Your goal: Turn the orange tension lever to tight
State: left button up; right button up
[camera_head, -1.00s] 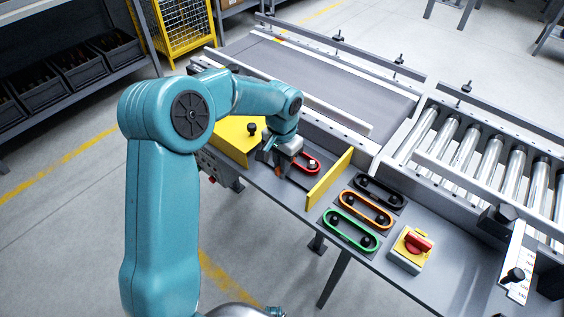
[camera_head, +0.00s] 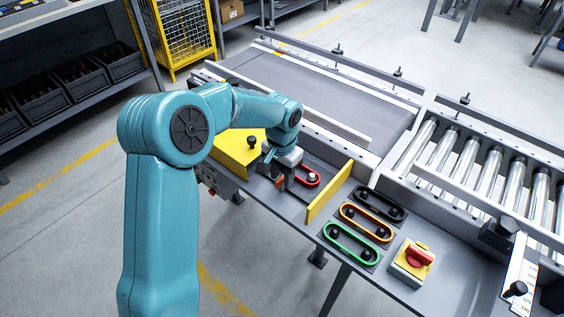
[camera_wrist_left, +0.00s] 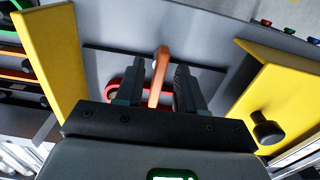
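The orange tension lever (camera_wrist_left: 158,78) stands out between the two fingers of my left gripper (camera_wrist_left: 168,85) in the left wrist view. The fingers are apart, one on each side of the lever. In the head view, my left gripper (camera_head: 280,182) reaches down to the bench between two yellow guards, and largely hides the lever. A red belt loop (camera_head: 315,177) lies beside it; it also shows behind the fingers in the wrist view (camera_wrist_left: 114,92). My right gripper is not in view.
Yellow guards stand left (camera_head: 236,153) and right (camera_head: 328,192) of the gripper in the head view. Black, orange (camera_head: 350,209) and green (camera_head: 333,238) belt loops and a red-knobbed switch (camera_head: 419,254) lie further right. A conveyor (camera_head: 330,80) runs behind.

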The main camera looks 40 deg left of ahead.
aim_at(282, 178)
pick_arm(q)
notch_tip(282, 178, up, 16)
jog(key=p, duration=0.2)
dwell(0.6)
